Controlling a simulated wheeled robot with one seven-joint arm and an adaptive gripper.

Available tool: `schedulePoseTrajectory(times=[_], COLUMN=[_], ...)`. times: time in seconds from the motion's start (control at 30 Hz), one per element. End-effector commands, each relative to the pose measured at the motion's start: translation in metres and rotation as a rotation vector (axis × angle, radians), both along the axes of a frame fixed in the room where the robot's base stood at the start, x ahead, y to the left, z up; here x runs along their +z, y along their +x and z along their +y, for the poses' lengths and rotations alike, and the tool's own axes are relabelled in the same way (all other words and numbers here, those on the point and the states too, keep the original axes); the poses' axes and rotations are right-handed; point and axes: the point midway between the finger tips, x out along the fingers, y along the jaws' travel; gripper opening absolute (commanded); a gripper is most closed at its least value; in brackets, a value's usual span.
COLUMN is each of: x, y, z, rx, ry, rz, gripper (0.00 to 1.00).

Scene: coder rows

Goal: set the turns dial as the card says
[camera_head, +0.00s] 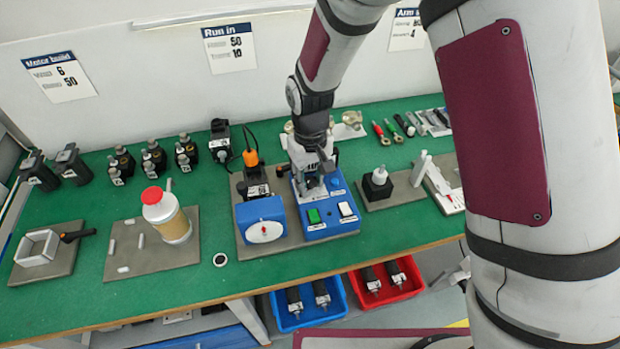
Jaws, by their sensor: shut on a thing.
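My gripper (313,188) points down over the blue control box (318,228) on the bench. It is shut on a dial on the top of the box; the fingers hide that dial and its setting.
A blue unit with a white disc (264,231) stands left of the box. A red-capped jar (167,216) is further left on a grey mat. A black block with a white top (377,184) sits to the right. Small motors (153,159) and tools (404,126) line the back.

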Motion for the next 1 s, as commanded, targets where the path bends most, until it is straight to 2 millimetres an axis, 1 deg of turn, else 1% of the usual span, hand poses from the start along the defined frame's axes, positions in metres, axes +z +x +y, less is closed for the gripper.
schedulePoseTrajectory(times=[0.3,0.7,0.73,0.77,1.0], x=[0.0003,0.0002,0.0002,0.0002,0.0002], y=[-0.0003,-0.0002,-0.0002,-0.0001,0.0], z=[0.0005,0.0007,0.0007,0.0006,0.0004], rx=[-0.073,-0.078,-0.078,-0.078,-0.078], ry=[0.0,0.001,0.001,0.001,0.0], rz=[0.0,0.0,0.0,0.0,-0.001], gripper=[0.02,0.02,0.32,0.38,0.39])
